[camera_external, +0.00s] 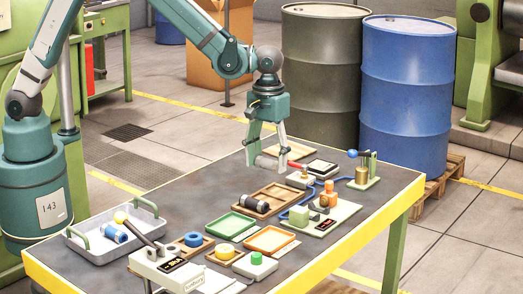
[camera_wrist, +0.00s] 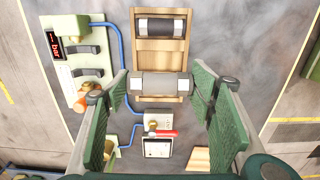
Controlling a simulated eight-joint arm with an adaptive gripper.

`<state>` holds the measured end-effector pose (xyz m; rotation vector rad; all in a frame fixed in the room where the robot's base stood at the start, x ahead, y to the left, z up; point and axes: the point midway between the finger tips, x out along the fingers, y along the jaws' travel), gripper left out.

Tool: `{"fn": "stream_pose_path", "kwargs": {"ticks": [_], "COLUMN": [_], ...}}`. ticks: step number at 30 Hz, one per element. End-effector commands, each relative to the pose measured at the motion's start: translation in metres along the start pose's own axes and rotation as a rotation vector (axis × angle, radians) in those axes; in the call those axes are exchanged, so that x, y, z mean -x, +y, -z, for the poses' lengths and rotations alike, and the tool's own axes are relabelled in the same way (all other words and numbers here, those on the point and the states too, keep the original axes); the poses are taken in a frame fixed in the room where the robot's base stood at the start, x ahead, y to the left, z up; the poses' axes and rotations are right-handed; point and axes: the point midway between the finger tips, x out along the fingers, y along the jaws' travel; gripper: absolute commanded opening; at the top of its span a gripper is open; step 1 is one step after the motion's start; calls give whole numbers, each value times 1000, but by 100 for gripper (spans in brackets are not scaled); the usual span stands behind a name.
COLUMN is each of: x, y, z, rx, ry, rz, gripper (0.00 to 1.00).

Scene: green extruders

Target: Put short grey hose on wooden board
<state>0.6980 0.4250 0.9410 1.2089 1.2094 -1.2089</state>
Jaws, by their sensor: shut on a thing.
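My gripper (camera_external: 268,158) is near the far edge of the table, its fingers closed on the ends of a short grey hose (camera_external: 266,163). In the wrist view, the grey hose (camera_wrist: 160,85) lies crosswise between my fingertips (camera_wrist: 160,88). It appears held above the table. A light wooden board (camera_external: 298,150) lies flat behind my gripper, partly hidden by a finger. A corner of what looks like this board shows at the bottom of the wrist view (camera_wrist: 196,159). A wooden tray (camera_external: 253,208) holds a dark hose with light ends (camera_external: 254,203).
A small device with a red part (camera_external: 300,179) and a scale-like box (camera_external: 322,167) stand close to my gripper's right. Green (camera_external: 230,225) and orange (camera_external: 270,240) trays, valve blocks (camera_external: 322,212) and a grey bin (camera_external: 115,240) crowd the front.

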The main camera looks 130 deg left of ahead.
Motion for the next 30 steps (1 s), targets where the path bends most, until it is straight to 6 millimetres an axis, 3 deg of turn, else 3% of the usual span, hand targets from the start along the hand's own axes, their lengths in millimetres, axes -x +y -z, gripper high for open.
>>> {"fn": "stream_pose_path", "kwargs": {"ticks": [8,14,20,30], "x": [0,1,2,4], "y": [-1,-7,-21,-60], "z": [7,32,79,177], "rx": [1,3,5,6], "ry": [0,0,0,0], "rz": [0,0,0,0], "gripper": [42,42,42,42]}}
